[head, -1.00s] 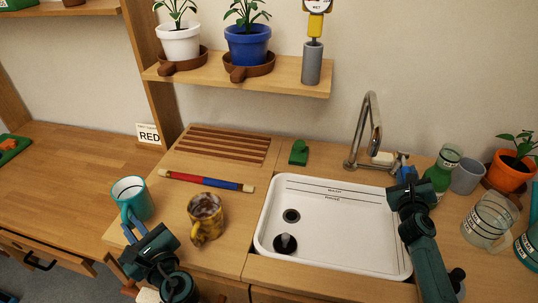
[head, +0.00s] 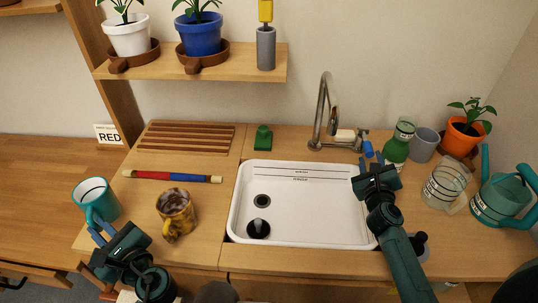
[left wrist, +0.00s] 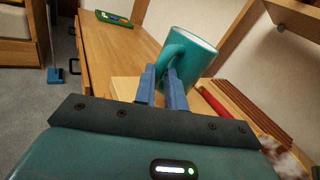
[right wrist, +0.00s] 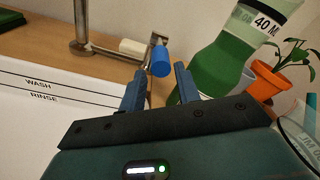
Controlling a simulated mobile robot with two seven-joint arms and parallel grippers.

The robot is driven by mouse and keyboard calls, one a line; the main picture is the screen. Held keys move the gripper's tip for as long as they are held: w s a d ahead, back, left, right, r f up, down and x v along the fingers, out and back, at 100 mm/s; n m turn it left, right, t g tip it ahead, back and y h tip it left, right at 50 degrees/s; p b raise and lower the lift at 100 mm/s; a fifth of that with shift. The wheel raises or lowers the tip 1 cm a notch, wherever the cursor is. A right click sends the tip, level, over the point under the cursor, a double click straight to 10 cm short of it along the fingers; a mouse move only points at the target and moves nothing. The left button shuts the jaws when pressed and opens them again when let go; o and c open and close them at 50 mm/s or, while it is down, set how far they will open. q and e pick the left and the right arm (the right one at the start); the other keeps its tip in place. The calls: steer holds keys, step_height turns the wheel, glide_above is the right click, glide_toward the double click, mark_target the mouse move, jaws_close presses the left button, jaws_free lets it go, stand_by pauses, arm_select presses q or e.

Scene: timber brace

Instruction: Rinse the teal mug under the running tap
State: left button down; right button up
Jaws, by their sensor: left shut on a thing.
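The teal mug (head: 97,198) is upright at the left end of the sink counter; I cannot tell whether it touches the wood. My left gripper (head: 103,232) is shut on its handle, which also shows between the fingers in the left wrist view (left wrist: 172,52). The chrome tap (head: 325,105) arches behind the white sink (head: 300,215); I see no water stream from it. Its blue lever (head: 368,149) lies just beyond my right gripper (head: 374,170). In the right wrist view the fingers are apart, with the blue lever end (right wrist: 161,61) ahead between them.
A yellow mug with dark contents (head: 176,214) stands between the teal mug and the sink. A red-blue rod (head: 172,177) lies behind it. A green bottle (head: 396,150), a grey cup (head: 423,145) and a clear jug (head: 444,185) crowd the right. A shelf (head: 200,68) hangs above.

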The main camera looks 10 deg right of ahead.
arm_select(q)
steer(key=shift+r, duration=0.25)
arm_select(e)
steer(key=v, duration=0.6)
steer(key=shift+s, duration=0.4)
steer(key=shift+a, duration=0.2)
